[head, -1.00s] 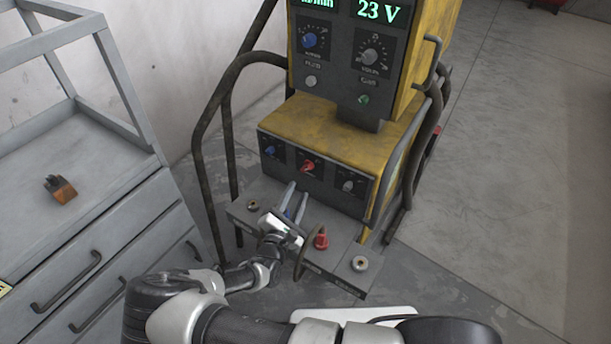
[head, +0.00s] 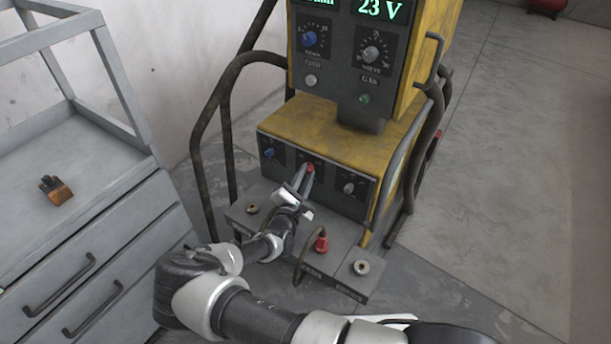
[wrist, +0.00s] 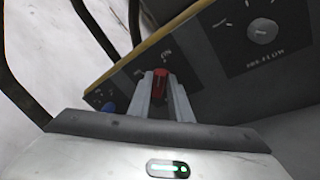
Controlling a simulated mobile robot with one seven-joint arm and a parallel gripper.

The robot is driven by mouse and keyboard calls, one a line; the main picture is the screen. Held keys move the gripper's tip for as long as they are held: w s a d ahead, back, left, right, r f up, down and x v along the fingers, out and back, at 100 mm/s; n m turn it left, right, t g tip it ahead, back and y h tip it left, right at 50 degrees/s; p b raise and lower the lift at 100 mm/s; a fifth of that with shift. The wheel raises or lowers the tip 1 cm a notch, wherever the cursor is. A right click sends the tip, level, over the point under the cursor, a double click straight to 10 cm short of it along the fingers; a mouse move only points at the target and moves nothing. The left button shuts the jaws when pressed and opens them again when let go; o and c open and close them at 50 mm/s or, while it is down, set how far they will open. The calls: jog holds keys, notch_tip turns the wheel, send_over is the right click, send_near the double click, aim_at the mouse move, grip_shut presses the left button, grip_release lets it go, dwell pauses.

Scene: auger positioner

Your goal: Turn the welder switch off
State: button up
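The welder (head: 340,128) is a yellow machine with a dark lower panel. Its red switch (head: 311,167) sits in the middle of that panel, between a blue knob and a grey knob. In the wrist view the red switch (wrist: 160,84) stands between my two fingertips. My gripper (head: 303,176) reaches up to the panel from the front, its fingers apart. In the wrist view my gripper (wrist: 160,88) has one finger on each side of the switch. Whether the fingers touch it cannot be told. The fingers partly hide the switch and its lettering.
A blue knob (head: 269,153) and a grey knob (head: 349,188) flank the switch. A red cable plug (head: 321,243) stands on the ledge below, near my arm. Dark tube rails (head: 197,140) frame the welder. A grey drawer cabinet (head: 110,235) stands at left.

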grip_shut()
jog(key=shift+r, duration=0.1)
jog(key=n+g, duration=0.1)
jog(key=n, duration=0.4)
jog(key=a+n+g+h+p, duration=0.1)
jog(key=n+g, duration=0.1)
jog(key=n, duration=0.3)
jog(key=w+n+g+h, duration=0.1)
jog(key=n, duration=0.3)
jog(key=shift+a+r+n+g, duration=0.15)
jog(key=shift+a+n+g, duration=0.15)
jog(key=shift+n+g, duration=0.1)
jog(key=shift+h, duration=0.3)
dwell(0.3)
